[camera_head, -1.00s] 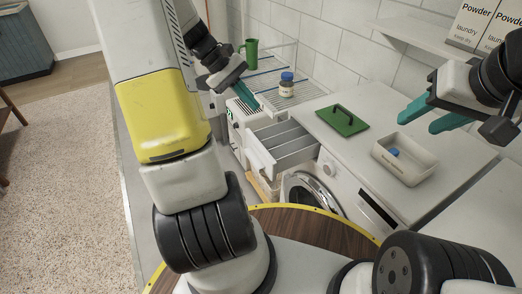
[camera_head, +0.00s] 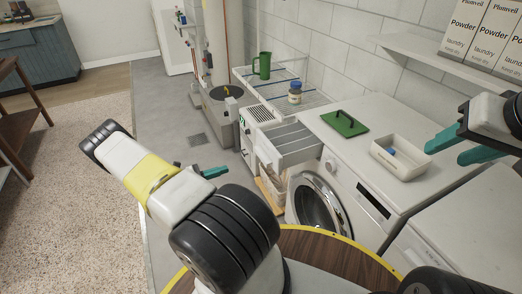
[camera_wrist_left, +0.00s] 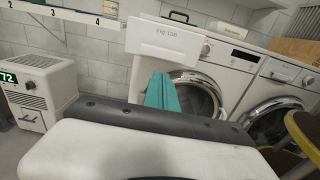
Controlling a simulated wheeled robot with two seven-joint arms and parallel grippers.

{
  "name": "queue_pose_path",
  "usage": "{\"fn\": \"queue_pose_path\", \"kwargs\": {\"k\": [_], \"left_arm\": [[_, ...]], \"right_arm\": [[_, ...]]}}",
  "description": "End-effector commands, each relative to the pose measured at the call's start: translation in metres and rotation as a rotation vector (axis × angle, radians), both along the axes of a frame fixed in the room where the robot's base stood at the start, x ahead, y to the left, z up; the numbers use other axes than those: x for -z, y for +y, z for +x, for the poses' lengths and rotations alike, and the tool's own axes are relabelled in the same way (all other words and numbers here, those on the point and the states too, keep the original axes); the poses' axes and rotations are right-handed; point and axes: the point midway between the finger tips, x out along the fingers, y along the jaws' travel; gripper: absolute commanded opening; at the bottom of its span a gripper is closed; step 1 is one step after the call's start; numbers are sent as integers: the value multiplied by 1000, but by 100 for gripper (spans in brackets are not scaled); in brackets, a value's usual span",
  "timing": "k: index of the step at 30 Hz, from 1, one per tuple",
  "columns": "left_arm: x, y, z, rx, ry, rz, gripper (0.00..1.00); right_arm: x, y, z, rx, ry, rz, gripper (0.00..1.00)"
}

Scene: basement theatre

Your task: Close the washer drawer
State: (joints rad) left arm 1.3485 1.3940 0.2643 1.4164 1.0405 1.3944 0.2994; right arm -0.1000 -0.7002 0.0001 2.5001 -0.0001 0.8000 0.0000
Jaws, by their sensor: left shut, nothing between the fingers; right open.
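The washer drawer (camera_head: 283,145) is pulled out from the top left of the white front-loading washer (camera_head: 345,190). Its long compartments show from above and look empty. In the left wrist view the drawer's white front (camera_wrist_left: 165,38) is up ahead, above the fingers. My left gripper (camera_head: 212,171) is shut and empty, out in front of the washer, lower than the drawer and apart from it. Its teal fingers (camera_wrist_left: 162,95) point toward the round door in the left wrist view. My right gripper (camera_head: 462,147) is open and empty, above the right part of the washer top.
On the washer top are a green lidded piece (camera_head: 344,123) and a white tray (camera_head: 402,158) with a blue item. A wire rack (camera_head: 272,84) holds a green mug and a jar. A white dehumidifier-like box (camera_wrist_left: 38,93) stands left of the washer.

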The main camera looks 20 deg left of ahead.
Motion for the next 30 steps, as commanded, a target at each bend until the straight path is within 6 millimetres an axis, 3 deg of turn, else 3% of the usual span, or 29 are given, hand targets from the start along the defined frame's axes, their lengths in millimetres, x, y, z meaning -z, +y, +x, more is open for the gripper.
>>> {"fn": "queue_pose_path", "kwargs": {"k": [18,30], "left_arm": [[-1,-76,87,5,0,1,0],[-1,-89,104,3,0,3,0]], "right_arm": [[0,0,0,0,0,0,46],[0,0,0,0,0,0,46]]}}
